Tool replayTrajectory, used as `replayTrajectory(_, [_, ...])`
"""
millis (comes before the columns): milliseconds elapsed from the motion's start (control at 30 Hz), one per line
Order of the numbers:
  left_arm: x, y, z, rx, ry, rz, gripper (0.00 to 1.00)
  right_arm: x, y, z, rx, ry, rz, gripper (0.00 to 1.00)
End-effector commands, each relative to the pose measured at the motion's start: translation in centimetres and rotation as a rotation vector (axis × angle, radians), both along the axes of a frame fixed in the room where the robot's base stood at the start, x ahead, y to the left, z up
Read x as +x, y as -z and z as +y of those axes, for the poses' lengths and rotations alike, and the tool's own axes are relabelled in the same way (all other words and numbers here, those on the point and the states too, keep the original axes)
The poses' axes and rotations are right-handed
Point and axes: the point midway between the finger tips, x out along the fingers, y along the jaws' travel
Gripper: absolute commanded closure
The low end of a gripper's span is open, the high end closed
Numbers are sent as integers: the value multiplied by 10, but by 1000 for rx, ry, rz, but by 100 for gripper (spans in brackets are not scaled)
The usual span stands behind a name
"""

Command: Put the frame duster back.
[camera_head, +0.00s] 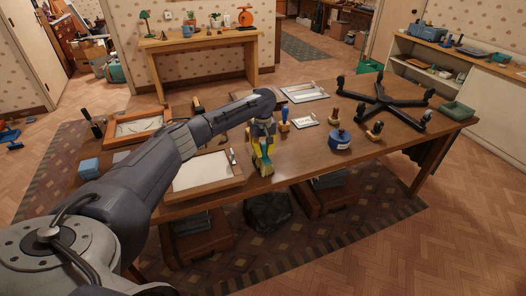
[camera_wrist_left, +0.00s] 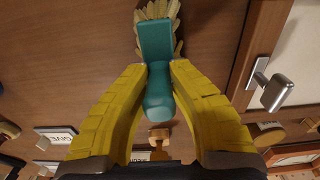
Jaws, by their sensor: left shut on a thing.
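The frame duster has a teal handle (camera_wrist_left: 158,38) and pale yellow bristles (camera_wrist_left: 172,10). My left gripper, with yellow fingers, also shows in the left wrist view (camera_wrist_left: 158,80), shut around the duster's handle with the bristles pointing away from the palm. In the head view my left gripper (camera_head: 263,148) points down over the front edge area of the wooden table (camera_head: 290,168); the duster is small there and mostly covered by the fingers. I cannot tell whether the bristles touch the tabletop. My right gripper is not in view.
A wooden frame with a white panel (camera_head: 200,172) lies left of the gripper. To its right stand a blue-handled tool (camera_head: 284,125), a small white sign (camera_head: 305,120), a blue pot (camera_head: 340,140), a black star-shaped base (camera_head: 382,97) and a green tray (camera_head: 457,110).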

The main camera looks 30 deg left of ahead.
Motion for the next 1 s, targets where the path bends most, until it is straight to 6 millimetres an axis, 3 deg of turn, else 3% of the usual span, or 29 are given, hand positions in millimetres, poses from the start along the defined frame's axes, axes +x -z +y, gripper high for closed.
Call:
replayTrajectory(133, [0,3,0,-1,0,1,100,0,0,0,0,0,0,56])
replayTrajectory(167, [0,3,0,-1,0,1,80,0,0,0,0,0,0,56])
replayTrajectory(333, [0,3,0,0,0,0,60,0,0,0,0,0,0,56])
replayTrajectory(667, [0,-1,0,1,0,-1,59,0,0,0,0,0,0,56])
replayTrajectory(1000, [0,-50,0,0,1,-3,59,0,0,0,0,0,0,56])
